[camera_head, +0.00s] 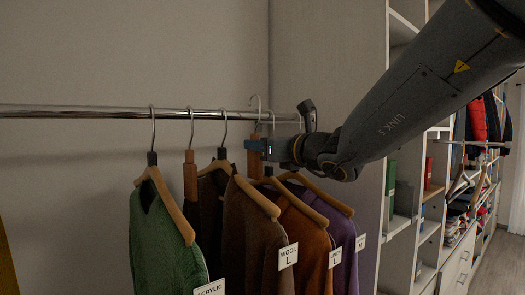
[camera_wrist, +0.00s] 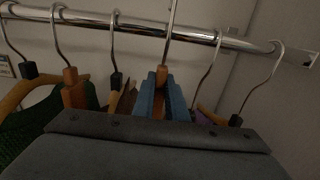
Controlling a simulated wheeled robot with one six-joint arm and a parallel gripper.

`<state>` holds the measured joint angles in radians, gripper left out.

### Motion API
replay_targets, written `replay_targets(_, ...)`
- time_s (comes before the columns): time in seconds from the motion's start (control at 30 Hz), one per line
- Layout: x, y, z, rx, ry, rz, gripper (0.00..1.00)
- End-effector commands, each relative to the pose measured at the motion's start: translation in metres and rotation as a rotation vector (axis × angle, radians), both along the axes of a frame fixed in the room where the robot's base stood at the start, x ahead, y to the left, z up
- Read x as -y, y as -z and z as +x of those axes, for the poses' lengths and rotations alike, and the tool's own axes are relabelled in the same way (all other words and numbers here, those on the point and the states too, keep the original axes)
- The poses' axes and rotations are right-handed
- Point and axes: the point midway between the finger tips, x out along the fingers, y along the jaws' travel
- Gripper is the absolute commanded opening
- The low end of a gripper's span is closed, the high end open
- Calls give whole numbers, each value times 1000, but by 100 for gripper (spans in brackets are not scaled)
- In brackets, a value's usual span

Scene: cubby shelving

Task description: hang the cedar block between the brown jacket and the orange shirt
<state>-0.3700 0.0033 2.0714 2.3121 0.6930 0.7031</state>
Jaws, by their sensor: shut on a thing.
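My gripper (camera_head: 257,146) is shut on the cedar block (camera_head: 254,163), a small reddish wood piece with a metal hook. In the wrist view the block (camera_wrist: 161,76) sits between the blue fingers. Its hook rises past the rod and out of the top of that view; in the head view its top is above the other hooks. I cannot tell whether it touches the rod. The brown jacket (camera_head: 245,232), tagged WOOL L, hangs left of it. The orange shirt (camera_head: 306,245), tagged LINEN L, hangs right of it. The jacket's hook (camera_wrist: 116,45) and shirt's hook (camera_wrist: 207,63) flank the block.
The chrome rod (camera_head: 75,112) runs along the wall. Another wood block (camera_head: 190,176) hangs between the green sweater (camera_head: 160,245) and the jacket. A purple garment (camera_head: 343,250) hangs right of the shirt. A tall shelf panel (camera_head: 330,60) stands close behind my arm.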

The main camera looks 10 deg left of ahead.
Motion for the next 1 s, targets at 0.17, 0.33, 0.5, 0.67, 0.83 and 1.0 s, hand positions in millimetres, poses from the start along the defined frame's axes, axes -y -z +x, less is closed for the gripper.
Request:
replay_targets(0.17, -11, 1, 8, 1, -2, 0, 0)
replay_targets(0.33, -20, 1, 17, 0, -1, 0, 0)
replay_targets(0.5, -28, 3, 24, 1, -1, 1, 0)
replay_targets(0.67, -27, 14, 23, 1, 0, 1, 0)
replay_targets(0.83, -27, 22, 23, 0, 0, 0, 0)
replay_targets(1.0, -27, 27, 23, 0, 0, 0, 0)
